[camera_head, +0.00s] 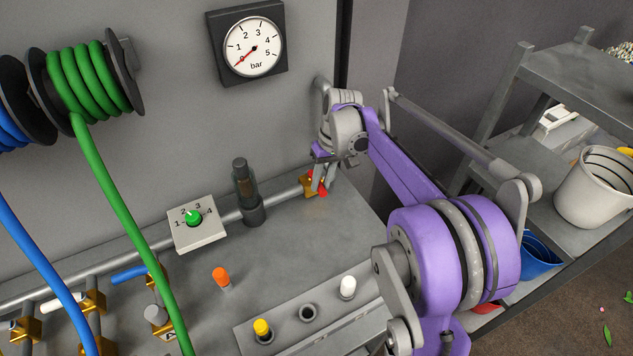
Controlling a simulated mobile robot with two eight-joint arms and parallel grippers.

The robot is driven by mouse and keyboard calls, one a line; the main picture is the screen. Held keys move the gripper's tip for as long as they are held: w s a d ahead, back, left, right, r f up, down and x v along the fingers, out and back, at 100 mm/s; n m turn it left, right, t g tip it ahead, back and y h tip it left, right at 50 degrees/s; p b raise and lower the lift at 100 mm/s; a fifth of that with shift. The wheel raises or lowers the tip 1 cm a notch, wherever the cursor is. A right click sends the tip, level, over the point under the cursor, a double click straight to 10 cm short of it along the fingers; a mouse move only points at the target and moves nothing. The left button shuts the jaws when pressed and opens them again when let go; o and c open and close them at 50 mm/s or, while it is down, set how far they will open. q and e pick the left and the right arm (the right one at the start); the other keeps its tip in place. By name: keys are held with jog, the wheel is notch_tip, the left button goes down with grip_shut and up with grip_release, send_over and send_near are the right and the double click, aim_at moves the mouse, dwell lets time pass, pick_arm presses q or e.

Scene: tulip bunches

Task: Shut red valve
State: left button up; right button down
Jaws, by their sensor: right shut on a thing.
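The red valve has a brass body (308,185) at the right end of the grey pipe along the wall. Its red handle (322,193) shows only in small parts between and beside my fingers. My right gripper (323,184) reaches down to it from above and is shut on the handle. The fingers hide most of the handle, so I cannot tell how it lies against the pipe. My left gripper is not in view.
A pressure gauge (252,46) on the wall reads near 0 bar. A dark cylinder (246,195) and a dial box (197,230) stand left of the valve. Brass valves (94,301) and green and blue hoses fill the left. A shelf (560,80) stands right.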

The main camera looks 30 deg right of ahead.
jog(key=shift+d+n, duration=0.4)
jog(key=shift+n, duration=0.2)
jog(key=c, duration=0.7)
grip_release()
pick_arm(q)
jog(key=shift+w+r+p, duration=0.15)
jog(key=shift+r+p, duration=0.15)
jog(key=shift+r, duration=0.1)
pick_arm(e)
jog(key=r, duration=0.3)
jog(key=d+r, duration=0.1)
jog(key=r, duration=0.3)
jog(key=d+r, duration=0.1)
jog(key=r, duration=0.2)
jog(key=shift+d+r, duration=0.1)
jog(key=shift+r, duration=0.25)
